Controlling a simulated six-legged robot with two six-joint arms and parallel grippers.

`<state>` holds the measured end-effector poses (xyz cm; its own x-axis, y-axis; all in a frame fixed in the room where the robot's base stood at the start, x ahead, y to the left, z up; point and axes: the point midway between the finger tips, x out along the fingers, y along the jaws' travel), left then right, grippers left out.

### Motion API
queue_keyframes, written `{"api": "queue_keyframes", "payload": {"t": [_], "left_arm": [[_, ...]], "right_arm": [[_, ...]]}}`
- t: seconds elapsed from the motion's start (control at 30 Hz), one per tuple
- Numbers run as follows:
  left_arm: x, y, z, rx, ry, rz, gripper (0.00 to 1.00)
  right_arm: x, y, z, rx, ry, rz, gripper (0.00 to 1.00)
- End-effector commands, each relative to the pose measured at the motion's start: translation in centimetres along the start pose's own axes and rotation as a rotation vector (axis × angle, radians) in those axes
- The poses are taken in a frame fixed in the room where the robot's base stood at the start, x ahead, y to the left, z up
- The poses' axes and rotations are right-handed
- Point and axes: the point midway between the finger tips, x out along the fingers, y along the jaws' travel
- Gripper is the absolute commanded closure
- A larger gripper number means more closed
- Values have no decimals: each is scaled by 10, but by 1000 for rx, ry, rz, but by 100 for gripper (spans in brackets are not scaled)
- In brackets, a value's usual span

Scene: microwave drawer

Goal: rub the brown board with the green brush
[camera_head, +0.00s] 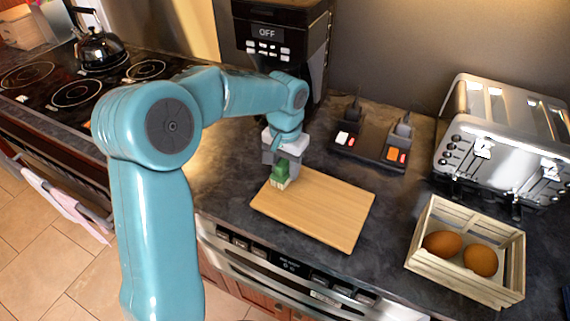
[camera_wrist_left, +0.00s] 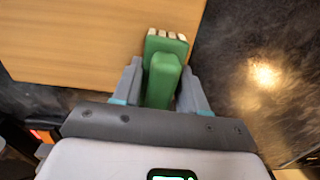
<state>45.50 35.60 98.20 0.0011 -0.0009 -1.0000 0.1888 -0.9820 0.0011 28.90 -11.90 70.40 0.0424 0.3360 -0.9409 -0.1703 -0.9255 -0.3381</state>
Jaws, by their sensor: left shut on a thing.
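The brown board (camera_head: 320,212) lies flat on the dark counter, in the middle of the head view. It also fills the upper left of the left wrist view (camera_wrist_left: 70,40). My left gripper (camera_head: 283,168) is shut on the green brush (camera_head: 279,176), at the board's far left corner. In the left wrist view the green brush (camera_wrist_left: 165,70) sits between the two grey fingers (camera_wrist_left: 160,88), with pale bristles pointing away from the gripper. The brush is over the board's edge; whether the bristles touch the board I cannot tell. My right gripper is not in view.
A wooden crate (camera_head: 440,272) with two brown eggs stands right of the board. A silver toaster (camera_head: 500,145) is behind it. A black coffee machine (camera_head: 275,40) and a dark tray (camera_head: 370,148) stand behind the board. The stove with a kettle (camera_head: 98,45) is at the left.

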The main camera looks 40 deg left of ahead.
Motion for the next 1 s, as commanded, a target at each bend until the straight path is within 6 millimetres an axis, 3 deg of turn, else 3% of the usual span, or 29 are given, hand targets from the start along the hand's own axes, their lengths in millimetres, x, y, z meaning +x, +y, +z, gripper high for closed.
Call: {"api": "queue_keyframes", "payload": {"t": [0.13, 0.8, 1.0], "left_arm": [[-25, 2, 0, 2, 3, 1, 86], [-79, 3, 2, 4, 1, 1, 86], [-82, 2, 2, 4, 1, 1, 86]], "right_arm": [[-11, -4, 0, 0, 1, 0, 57], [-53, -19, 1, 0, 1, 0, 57], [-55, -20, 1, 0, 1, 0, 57]]}}
